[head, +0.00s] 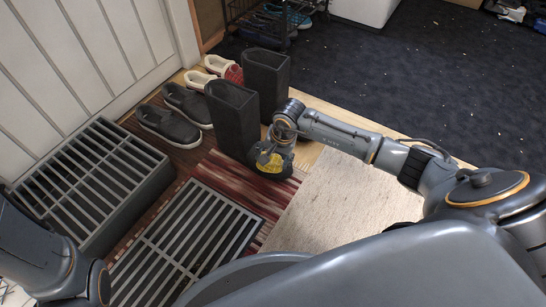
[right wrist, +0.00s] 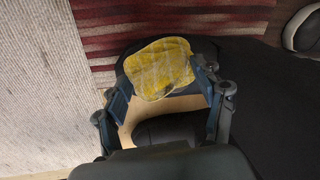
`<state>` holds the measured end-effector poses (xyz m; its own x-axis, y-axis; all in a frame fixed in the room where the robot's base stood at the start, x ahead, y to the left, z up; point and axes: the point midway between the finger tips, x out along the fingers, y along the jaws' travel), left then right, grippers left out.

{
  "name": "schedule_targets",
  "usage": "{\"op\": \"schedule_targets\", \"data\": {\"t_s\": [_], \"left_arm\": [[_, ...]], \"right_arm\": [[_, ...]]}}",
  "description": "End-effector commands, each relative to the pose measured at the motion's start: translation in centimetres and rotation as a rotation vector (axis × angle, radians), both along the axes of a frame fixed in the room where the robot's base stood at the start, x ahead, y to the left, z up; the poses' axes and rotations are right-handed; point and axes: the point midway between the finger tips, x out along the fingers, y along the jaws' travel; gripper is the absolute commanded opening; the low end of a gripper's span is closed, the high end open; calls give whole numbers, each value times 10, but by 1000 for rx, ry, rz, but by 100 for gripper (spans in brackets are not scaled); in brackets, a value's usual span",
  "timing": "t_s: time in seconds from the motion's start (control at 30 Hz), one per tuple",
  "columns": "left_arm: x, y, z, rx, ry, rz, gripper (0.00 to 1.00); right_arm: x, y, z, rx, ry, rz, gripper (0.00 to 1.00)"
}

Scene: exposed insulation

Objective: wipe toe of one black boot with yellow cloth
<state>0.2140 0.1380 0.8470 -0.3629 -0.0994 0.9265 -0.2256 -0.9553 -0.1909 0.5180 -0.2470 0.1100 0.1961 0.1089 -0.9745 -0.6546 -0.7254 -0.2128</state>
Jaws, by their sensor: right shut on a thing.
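Two tall black boots stand upright side by side: a nearer one (head: 230,118) and a farther one (head: 266,78). My right gripper (head: 276,157) is low at the toe end of the nearer boot. It is shut on the yellow cloth (head: 266,162). In the right wrist view the cloth (right wrist: 160,68) is a crumpled patch at the fingertips, over the dark rounded toe of the boot (right wrist: 265,95). It seems to touch the toe, but the contact is hidden. My left arm shows at the lower left; its gripper is out of view.
A striped red rug (head: 275,190), a slatted grate (head: 190,240), a raised slatted box (head: 90,165) and a beige mat (head: 335,195) lie nearby. Dark carpet (head: 430,70) is mostly clear.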

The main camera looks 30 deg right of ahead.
Motion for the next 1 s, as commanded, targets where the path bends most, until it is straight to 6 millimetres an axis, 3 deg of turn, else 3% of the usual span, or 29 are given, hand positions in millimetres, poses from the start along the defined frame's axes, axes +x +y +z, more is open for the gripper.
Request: {"op": "schedule_targets", "data": {"t_s": [0.37, 1.0], "left_arm": [[0, 0, -5, 0, 1, 0, 40], [0, 0, -22, 0, 1, 0, 40]], "right_arm": [[2, -2, -4, 0, -1, -1, 44], [21, -38, -4, -5, -1, -5, 44]]}}
